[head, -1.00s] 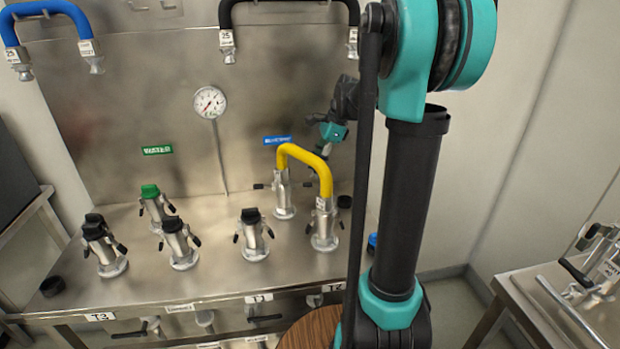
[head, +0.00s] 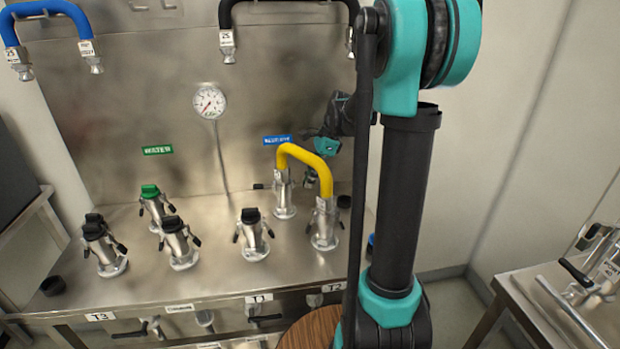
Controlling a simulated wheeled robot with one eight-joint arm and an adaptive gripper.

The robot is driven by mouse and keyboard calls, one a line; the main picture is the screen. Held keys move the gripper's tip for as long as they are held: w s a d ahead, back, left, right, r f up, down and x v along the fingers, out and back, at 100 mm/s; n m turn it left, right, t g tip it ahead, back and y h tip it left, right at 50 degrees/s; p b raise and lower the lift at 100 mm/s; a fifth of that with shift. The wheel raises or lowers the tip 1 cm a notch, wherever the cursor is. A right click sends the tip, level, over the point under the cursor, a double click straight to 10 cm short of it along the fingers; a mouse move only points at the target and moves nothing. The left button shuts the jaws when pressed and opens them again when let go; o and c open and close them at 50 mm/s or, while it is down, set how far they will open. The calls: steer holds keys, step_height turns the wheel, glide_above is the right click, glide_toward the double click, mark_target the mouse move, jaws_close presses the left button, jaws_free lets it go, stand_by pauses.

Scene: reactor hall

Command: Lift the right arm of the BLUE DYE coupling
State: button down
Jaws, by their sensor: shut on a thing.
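The BLUE DYE coupling (head: 284,205) is the metal coupling below a small blue label (head: 277,141), whose text is too blurred to read. One end of a yellow hose (head: 311,159) sits on it. Its left arm (head: 261,186) sticks out level to the left. Its right arm (head: 310,183) is mostly hidden behind the yellow hose and my gripper. My gripper (head: 313,170) is at the coupling's right side, behind the hose, and is shut on the right arm. Its fingertips are small and partly hidden.
The yellow hose's other end sits on a nearer coupling (head: 324,225). Several capped couplings stand to the left, one with a green cap (head: 150,191). A gauge (head: 209,102) stands before the back panel. A black hose (head: 285,3) and a blue hose (head: 42,8) hang above.

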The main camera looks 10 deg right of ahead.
steer(key=shift+a+r+h, duration=0.2)
steer(key=shift+r+h, duration=0.15)
steer(key=shift+h, duration=0.35)
steer(key=c, duration=1.4)
jaws_free()
steer(key=shift+c, duration=0.2)
steer(key=shift+r, duration=0.1)
steer(key=v, duration=1.1)
steer(key=shift+d+r, duration=0.2)
steer(key=shift+r, duration=0.2)
